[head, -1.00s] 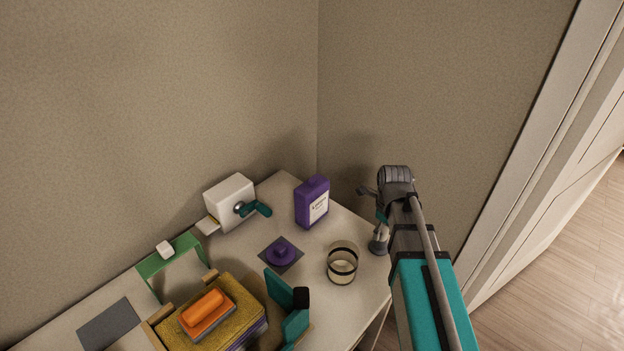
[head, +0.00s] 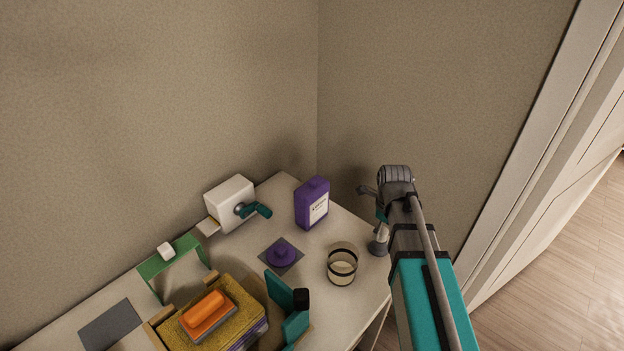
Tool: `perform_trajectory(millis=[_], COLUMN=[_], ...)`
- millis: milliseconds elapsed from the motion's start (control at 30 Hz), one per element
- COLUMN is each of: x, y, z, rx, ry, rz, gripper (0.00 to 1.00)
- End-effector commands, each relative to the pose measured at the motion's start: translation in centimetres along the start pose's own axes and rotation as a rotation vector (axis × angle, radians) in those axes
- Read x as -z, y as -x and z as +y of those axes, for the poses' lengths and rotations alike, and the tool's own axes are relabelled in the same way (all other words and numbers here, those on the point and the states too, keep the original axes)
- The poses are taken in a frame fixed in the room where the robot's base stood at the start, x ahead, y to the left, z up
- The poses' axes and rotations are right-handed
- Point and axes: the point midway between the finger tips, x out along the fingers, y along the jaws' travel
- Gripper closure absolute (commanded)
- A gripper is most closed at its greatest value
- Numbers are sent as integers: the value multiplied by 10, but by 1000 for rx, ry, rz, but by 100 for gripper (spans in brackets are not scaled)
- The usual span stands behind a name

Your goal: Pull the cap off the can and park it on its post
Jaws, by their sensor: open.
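My gripper (head: 372,203) is at the right edge of the table, beyond the glass jar. It is open, seen from behind and small, and my wrist hides part of it. A small pale and grey upright thing (head: 379,246) stands just below it, partly covered by my arm; I cannot tell whether this is the can or the post. I cannot make out the cap there, or whether the fingers touch anything. A purple knobbed disc (head: 282,254) lies on a dark square mat (head: 296,262) left of the jar.
A glass jar (head: 342,264), a purple labelled bottle (head: 312,204) and a white box with teal handle (head: 230,203) stand on the table (head: 240,258). A teal stand (head: 290,325), a yellow block with an orange piece (head: 208,308) and a green arch (head: 172,262) fill the near left.

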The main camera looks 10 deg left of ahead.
Motion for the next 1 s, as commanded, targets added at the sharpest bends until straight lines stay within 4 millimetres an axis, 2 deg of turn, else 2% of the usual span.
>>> perform_trajectory(millis=[1000], x=[0], y=[30], z=[0], rx=[0], ry=[0], rz=[0], gripper=[16])
